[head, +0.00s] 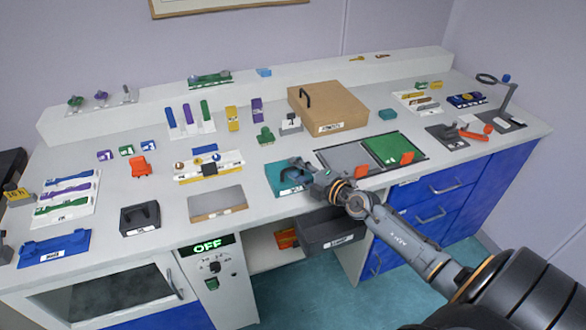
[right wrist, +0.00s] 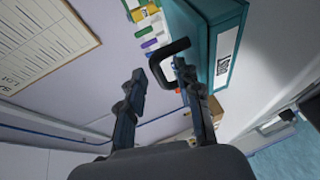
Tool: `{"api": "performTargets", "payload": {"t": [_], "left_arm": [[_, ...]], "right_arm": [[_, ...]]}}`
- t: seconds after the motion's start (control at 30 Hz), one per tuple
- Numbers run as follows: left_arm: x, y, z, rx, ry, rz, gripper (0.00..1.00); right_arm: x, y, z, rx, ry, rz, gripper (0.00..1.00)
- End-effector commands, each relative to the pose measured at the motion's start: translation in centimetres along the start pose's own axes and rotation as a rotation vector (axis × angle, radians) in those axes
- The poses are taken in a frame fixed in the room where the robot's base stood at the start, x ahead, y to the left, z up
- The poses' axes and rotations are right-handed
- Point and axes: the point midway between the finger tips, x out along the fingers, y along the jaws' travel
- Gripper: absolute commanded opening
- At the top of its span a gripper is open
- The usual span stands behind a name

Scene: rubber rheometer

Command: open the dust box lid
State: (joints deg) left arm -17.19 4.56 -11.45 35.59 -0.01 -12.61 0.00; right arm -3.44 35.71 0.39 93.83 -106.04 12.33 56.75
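A teal box (head: 277,187) with a white label and a black handle lies near the table's front edge in the head view. I take it to be the dust box; its label is too small to read. In the right wrist view the teal box (right wrist: 218,45) shows at the top, with its black handle (right wrist: 168,50) sticking out towards the fingers. My right gripper (head: 300,166) is over the box's right side and hides part of it. In the right wrist view my right gripper (right wrist: 160,72) is open, its fingertips apart at the handle's end. My left gripper is not in view.
A brown box (head: 340,103) with a black handle stands behind. Grey and green panels (head: 394,148) with orange handles lie to the right. A dark open bin (head: 330,232) is below the table edge. A grey plate (head: 217,203) lies to the left.

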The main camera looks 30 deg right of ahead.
Motion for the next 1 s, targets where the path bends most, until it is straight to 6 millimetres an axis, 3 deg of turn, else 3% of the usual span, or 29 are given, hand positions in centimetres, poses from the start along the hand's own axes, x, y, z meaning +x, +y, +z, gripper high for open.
{"api": "performTargets", "payload": {"t": [0.2,0.5,0.7,1.0], "left_arm": [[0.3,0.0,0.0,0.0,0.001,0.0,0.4],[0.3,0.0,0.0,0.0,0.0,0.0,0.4],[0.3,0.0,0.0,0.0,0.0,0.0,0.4],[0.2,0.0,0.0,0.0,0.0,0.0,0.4]], "right_arm": [[1.7,0.0,0.0,0.001,0.0,0.001,0.34],[1.9,0.0,0.0,0.001,0.0,0.0,0.34],[1.9,0.0,0.0,0.001,0.0,0.0,0.0],[1.8,0.0,0.1,0.001,0.0,-0.002,0.0]]}}
